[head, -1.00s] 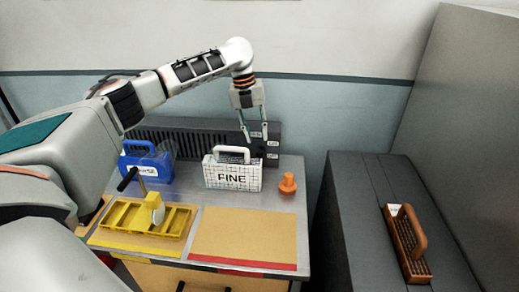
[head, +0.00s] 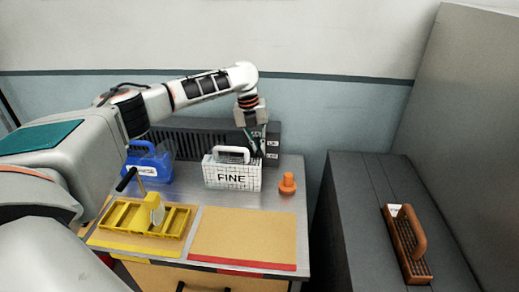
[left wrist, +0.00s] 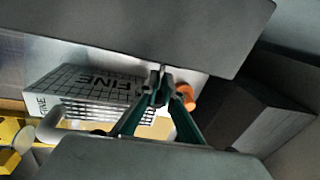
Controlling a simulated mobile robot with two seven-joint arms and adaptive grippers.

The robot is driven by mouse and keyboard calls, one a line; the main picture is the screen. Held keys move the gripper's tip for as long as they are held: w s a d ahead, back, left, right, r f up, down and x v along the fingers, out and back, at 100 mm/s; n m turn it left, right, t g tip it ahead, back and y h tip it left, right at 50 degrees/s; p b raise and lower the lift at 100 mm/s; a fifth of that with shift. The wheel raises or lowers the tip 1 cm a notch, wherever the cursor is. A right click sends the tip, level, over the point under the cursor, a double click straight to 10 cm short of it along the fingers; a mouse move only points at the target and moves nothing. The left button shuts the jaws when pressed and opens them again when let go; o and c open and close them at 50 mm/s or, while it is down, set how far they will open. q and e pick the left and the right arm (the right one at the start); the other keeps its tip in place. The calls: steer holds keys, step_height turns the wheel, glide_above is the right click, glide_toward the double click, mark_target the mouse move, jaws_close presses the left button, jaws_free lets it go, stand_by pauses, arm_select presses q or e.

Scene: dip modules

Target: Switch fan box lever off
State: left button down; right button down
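The fan box (head: 190,142) is a long dark grey slatted box at the back of the table, with small labels and a dark switch area (head: 262,150) at its right end. In the left wrist view a broad grey surface, which looks like the fan box (left wrist: 130,35), fills the top. My left gripper (head: 256,150) points down at the switch area, behind the FINE box. In the left wrist view its green fingers (left wrist: 162,77) converge with their tips close together. The lever is not clear to see, and I cannot tell if it is touched. My right gripper is not in view.
The white FINE box (head: 232,176) stands just in front of the gripper. An orange knob-like piece (head: 288,184) is to its right, a blue carrier (head: 148,165) to its left. A yellow tray (head: 118,216) and a bare tan mat (head: 243,235) lie in front. A dark cabinet (head: 360,220) stands right.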

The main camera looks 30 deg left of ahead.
mark_target(259, 158)
arm_select(q)
steer(key=shift+s+d+f, duration=0.15)
steer(key=shift+s+f, duration=0.05)
steer(key=shift+s+d+f+t+y, duration=0.1)
steer(key=shift+s+f+t+y, duration=0.2)
steer(key=shift+t, duration=0.35)
steer(key=shift+s+d+f+t+y, duration=0.15)
steer(key=shift+f+t+y, duration=0.2)
steer(key=shift+t, duration=0.3)
steer(key=shift+s+d+f, duration=0.1)
steer(key=shift+s+f, duration=0.05)
steer(key=shift+f, duration=0.3)
steer(key=shift+s+d+f, duration=0.1)
steer(key=shift+f, duration=0.35)
steer(key=c, duration=2.1)
jaws_free()
steer(key=shift+w+f, duration=0.1)
steer(key=shift+a+r, duration=0.1)
steer(key=shift+r, duration=0.25)
steer(key=shift+a+r, duration=0.1)
steer(key=shift+r, duration=0.1)
steer(key=v, duration=1.1)
steer(key=shift+s+r, duration=0.25)
steer(key=shift+r, duration=0.05)
